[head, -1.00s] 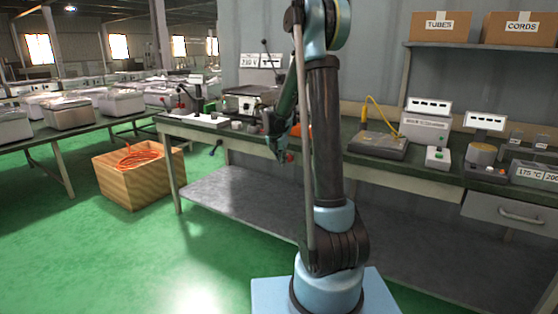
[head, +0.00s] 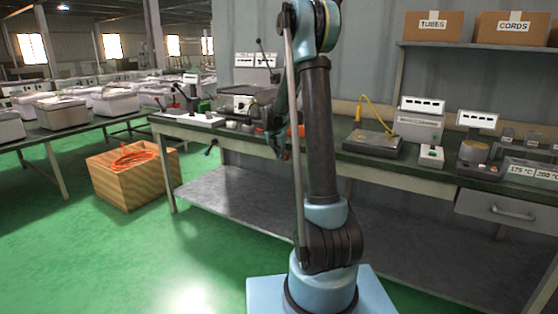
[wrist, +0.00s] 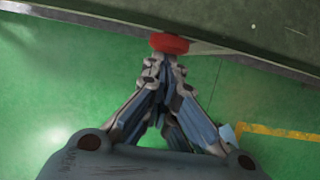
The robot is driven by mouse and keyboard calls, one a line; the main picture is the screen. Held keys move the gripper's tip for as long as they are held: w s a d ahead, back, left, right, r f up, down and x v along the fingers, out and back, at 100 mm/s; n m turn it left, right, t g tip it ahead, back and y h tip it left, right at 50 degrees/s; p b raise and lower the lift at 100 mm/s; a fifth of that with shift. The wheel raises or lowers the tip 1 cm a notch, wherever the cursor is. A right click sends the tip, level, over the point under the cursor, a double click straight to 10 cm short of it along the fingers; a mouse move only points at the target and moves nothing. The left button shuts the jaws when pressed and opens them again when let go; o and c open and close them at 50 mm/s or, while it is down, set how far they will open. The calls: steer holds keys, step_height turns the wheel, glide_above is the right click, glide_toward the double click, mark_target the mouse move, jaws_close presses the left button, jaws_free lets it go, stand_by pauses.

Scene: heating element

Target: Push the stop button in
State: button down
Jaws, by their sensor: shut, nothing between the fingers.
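The stop button (wrist: 169,43) is a round red knob at the front edge of the bench, in the wrist view. My gripper (wrist: 165,60) has its fingers shut together and empty, with the tips just short of or against the button. I cannot tell whether they touch. In the head view my gripper (head: 284,152) hangs low in front of the bench edge, mostly behind my arm. A small red spot shows at its tip there, too small to make out as the button.
The workbench (head: 385,174) has a dark top and a lower shelf (head: 240,200). A wooden box (head: 130,180) with an orange cord stands on the green floor at left. A drawer (head: 505,208) is at right. The floor in front is clear.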

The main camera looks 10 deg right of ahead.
steer(key=shift+w+d+r, duration=0.1)
steer(key=shift+w+d, duration=0.15)
steer(key=shift+d, duration=0.05)
steer(key=s+a+r, duration=0.5)
steer(key=s+r, duration=0.1)
steer(key=r, duration=0.3)
steer(key=shift+s+a, duration=0.2)
steer(key=shift+s, duration=0.05)
